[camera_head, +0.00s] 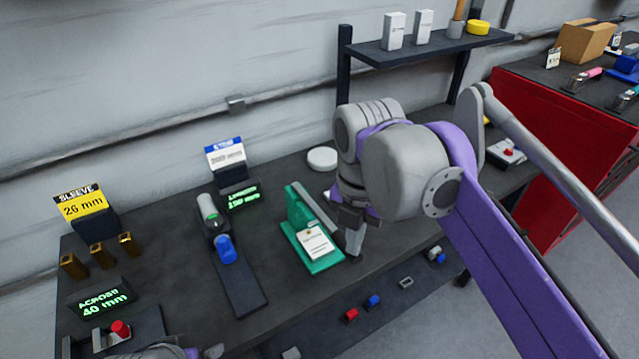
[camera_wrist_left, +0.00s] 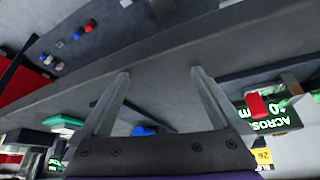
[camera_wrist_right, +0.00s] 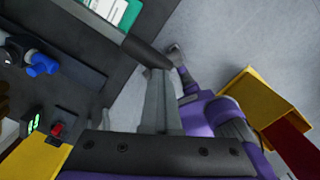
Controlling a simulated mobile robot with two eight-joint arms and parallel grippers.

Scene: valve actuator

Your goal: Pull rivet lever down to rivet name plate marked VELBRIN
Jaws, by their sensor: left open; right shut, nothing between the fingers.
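The green rivet press (camera_head: 306,232) stands on the dark bench, with a grey lever (camera_head: 318,210) along its right side. A white plate or card (camera_head: 316,242) lies on its base; its marking is too small to read. In the right wrist view, the lever (camera_wrist_right: 95,22) ends in a dark grip beside my right fingertips, and part of the green press (camera_wrist_right: 128,14) shows behind it. My right gripper (camera_head: 353,250) is shut and empty, just right of the press. Contact with the lever cannot be told. My left gripper (camera_wrist_left: 160,75) is open and empty near the bench's front.
A gauge with a blue knob (camera_head: 226,248) stands left of the press. Brass sleeves (camera_head: 102,255) and a display (camera_head: 102,298) are further left. A white disc (camera_head: 322,158) lies behind the press. A shelf (camera_head: 425,45) rises at the back. Small parts (camera_head: 373,301) lie on a lower shelf.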

